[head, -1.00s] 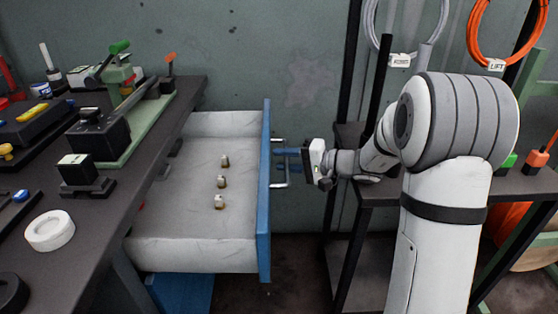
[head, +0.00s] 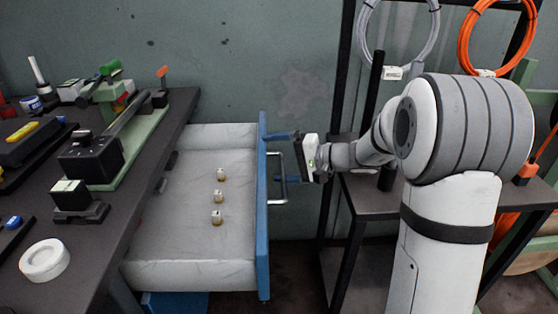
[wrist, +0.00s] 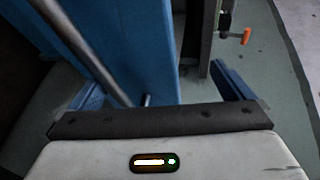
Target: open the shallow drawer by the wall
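The shallow drawer (head: 190,240) stands pulled out to the right from the dark workbench, close to the green wall. Its blue front (head: 263,215) carries a metal bar handle (head: 284,180), which also shows in the wrist view (wrist: 85,45). Three small pale pieces (head: 218,196) stand in a row inside the drawer. My gripper (head: 284,157) is at the handle, right of the drawer front. Its blue fingers are spread wide and hold nothing. In the wrist view the handle bar runs between the spread fingers of my gripper (wrist: 160,88); contact cannot be told.
The workbench (head: 105,235) holds a black-and-green device (head: 105,150) and a white ring (head: 45,260). A dark shelf rack (head: 345,245) stands right of the drawer, beside my arm. Cable coils (head: 495,35) hang above it. Floor shows between drawer and rack.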

